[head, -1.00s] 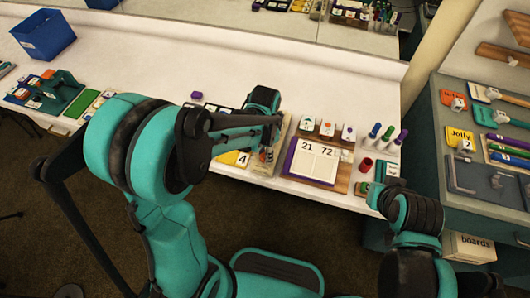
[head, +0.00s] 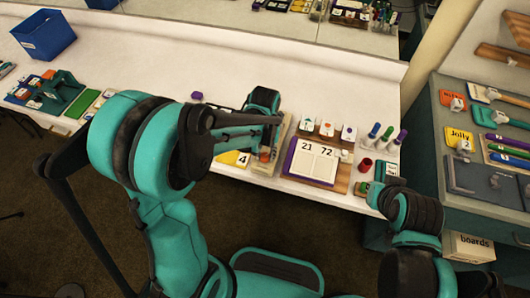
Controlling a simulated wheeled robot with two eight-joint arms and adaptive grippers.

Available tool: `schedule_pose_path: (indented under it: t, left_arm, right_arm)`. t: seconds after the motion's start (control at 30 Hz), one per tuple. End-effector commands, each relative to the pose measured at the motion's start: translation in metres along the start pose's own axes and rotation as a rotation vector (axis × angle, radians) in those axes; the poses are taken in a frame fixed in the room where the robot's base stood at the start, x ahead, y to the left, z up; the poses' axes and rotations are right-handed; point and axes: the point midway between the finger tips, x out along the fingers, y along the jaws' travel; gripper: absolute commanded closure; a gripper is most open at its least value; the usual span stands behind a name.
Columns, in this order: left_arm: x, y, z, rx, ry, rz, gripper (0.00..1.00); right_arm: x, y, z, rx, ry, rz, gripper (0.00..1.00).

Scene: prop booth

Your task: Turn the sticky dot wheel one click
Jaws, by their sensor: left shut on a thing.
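My left gripper (head: 268,148) is down at the front of the white counter (head: 340,90), over a narrow light tray (head: 284,130) just left of the purple-edged board with 21 and 72 (head: 314,162). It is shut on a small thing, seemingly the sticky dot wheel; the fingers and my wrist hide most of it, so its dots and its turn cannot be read. My right arm (head: 412,212) is at the lower right, beyond the counter's front edge; its gripper does not show.
Three small tiles with symbols (head: 327,129) stand behind the number board. Several markers (head: 387,135) and a red cup (head: 365,165) are to its right.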

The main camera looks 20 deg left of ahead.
Motion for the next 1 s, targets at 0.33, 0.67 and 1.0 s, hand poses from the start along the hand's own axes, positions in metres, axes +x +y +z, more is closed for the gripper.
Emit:
schedule_pose_path:
  t: [0.33, 0.67, 1.0]
  left_arm:
    - [0.0000, 0.0000, 0.0001, -0.318, 0.000, 0.000, 1.00]
    - [0.0001, 0.0001, 0.0001, -0.539, 0.000, 0.000, 1.00]
    - [0.0002, 0.0001, 0.0001, -0.634, 0.000, 0.000, 1.00]
  right_arm:
    - [-0.0010, 0.0000, -0.0007, 0.000, 0.000, 0.000, 1.00]
    - [-0.0015, 0.0000, -0.0011, 0.000, 0.000, 0.000, 1.00]
    - [-0.0017, 0.0000, -0.0012, 0.000, 0.000, 0.000, 1.00]
